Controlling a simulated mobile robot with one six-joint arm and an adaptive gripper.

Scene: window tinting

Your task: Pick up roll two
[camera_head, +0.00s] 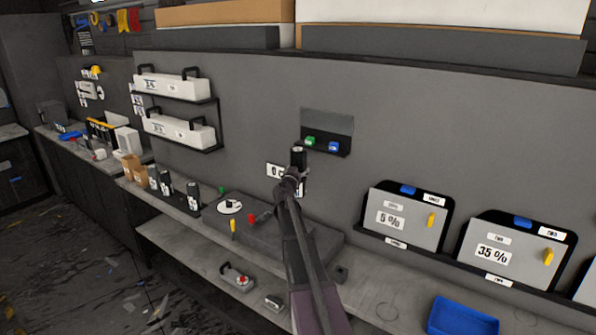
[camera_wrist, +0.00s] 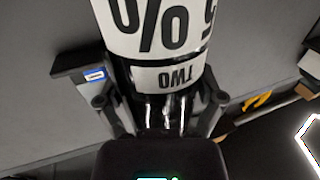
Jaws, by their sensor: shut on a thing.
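Roll two (camera_wrist: 168,78) is a black roll with a white label reading "TWO", upside down, and a larger white label with a percent sign. It fills the upper middle of the wrist view. My gripper (camera_wrist: 160,103) is shut on it, with one finger on each side. In the head view my gripper (camera_head: 294,177) is raised above the workbench, and the dark top of the roll (camera_head: 298,154) stands up from it. My arm hides part of the bench.
Several dark rolls (camera_head: 165,183) stand in a row on the left bench. A small wall shelf (camera_head: 328,149) with a green and a blue item is close behind the gripper. Tinted sample panels (camera_head: 405,218) and a blue tray (camera_head: 462,317) are on the right.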

